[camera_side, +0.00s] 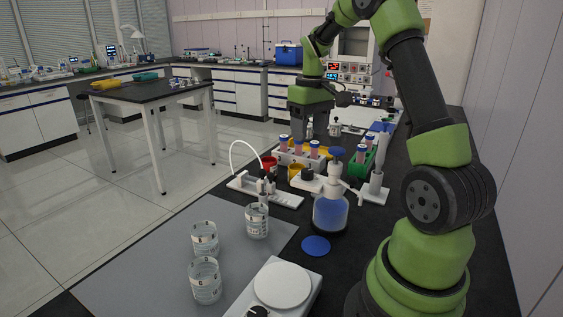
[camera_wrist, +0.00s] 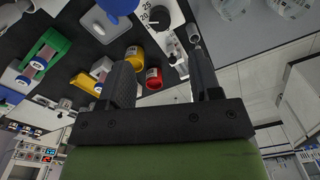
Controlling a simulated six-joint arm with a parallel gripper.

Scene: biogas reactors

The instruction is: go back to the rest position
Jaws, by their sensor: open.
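My gripper (camera_side: 309,134) points down above the far part of the dark bench, near a white rack of capped tubes (camera_side: 300,157). Its two fingers also show in the wrist view (camera_wrist: 162,62), spread apart with nothing held between them. Past the fingers in that view are a yellow cup (camera_wrist: 136,58) and a red cup (camera_wrist: 154,79). How high the fingertips are above the rack is hard to tell.
A bottle of blue liquid (camera_side: 330,213), a green tube rack (camera_side: 361,163) and a white stand (camera_side: 375,185) crowd the bench. Several glass beakers (camera_side: 205,280) stand on the grey mat (camera_side: 140,270), near a white round-plated device (camera_side: 281,284). Air above the mat is clear.

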